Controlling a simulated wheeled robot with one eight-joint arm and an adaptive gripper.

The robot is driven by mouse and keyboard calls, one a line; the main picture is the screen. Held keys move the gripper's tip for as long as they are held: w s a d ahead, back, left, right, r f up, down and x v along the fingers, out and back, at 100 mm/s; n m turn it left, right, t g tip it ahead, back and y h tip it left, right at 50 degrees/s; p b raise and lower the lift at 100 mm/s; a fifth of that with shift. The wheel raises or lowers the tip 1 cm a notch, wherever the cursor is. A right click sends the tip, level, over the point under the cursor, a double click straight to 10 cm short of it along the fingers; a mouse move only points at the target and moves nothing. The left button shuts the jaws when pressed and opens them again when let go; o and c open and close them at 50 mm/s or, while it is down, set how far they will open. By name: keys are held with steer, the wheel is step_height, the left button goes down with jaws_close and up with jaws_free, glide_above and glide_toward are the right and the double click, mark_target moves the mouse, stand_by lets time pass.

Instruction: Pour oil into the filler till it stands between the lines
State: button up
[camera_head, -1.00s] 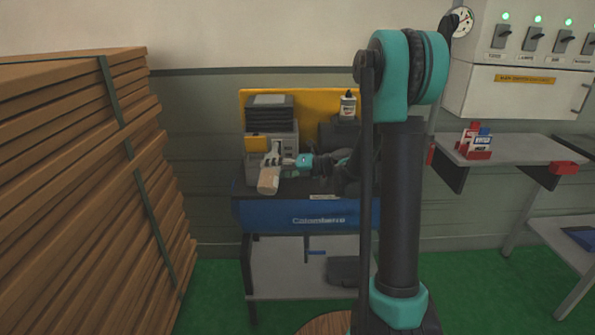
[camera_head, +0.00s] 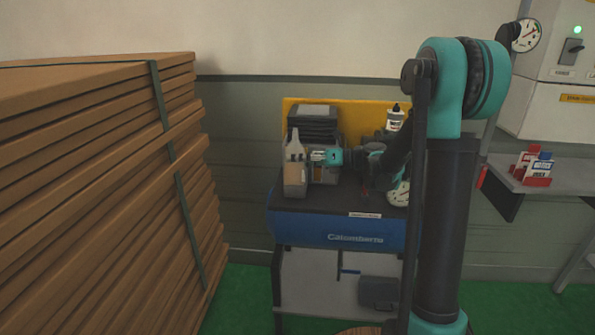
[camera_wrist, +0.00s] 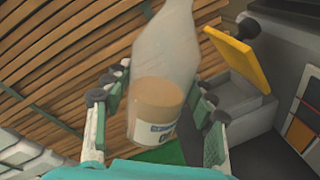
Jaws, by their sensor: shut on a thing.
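My gripper (camera_head: 318,157) is shut on a pale, translucent bottle (camera_head: 294,168) with a narrow neck and tan contents low inside. In the head view the bottle stands roughly upright at the left end of the blue bench. In the wrist view my gripper (camera_wrist: 160,98) has its fingers on both sides of the bottle (camera_wrist: 165,55), whose label is partly readable. A grey box (camera_wrist: 240,100) with a raised yellow lid (camera_wrist: 238,55), likely the filler, is right of the bottle there. The bottle partly hides it in the head view. I cannot make out level lines.
The blue bench (camera_head: 325,232) carries a dark stack (camera_head: 314,120), a white bottle with a dark cap (camera_head: 396,116) and a round dial (camera_head: 399,193). A tall strapped plank stack (camera_head: 100,190) stands close on the left. A shelf (camera_head: 530,185) is at right.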

steer(key=shift+w+a+r+n+t+y, duration=0.1)
steer(key=shift+w+r+n+t+y, duration=0.1)
steer(key=shift+w+r+n, duration=0.8)
steer(key=shift+w+d+r+n+t+y, duration=0.15)
steer(key=shift+w+r+n, duration=0.5)
steer(key=shift+r, duration=0.7)
steer(key=shift+w+a+r+n+t+y, duration=0.15)
steer(key=shift+w+r+n+y, duration=0.1)
steer(key=shift+w+r+n, duration=0.75)
steer(key=shift+s+r+m, duration=0.15)
steer(key=shift+s+m, duration=0.1)
steer(key=shift+s, duration=0.05)
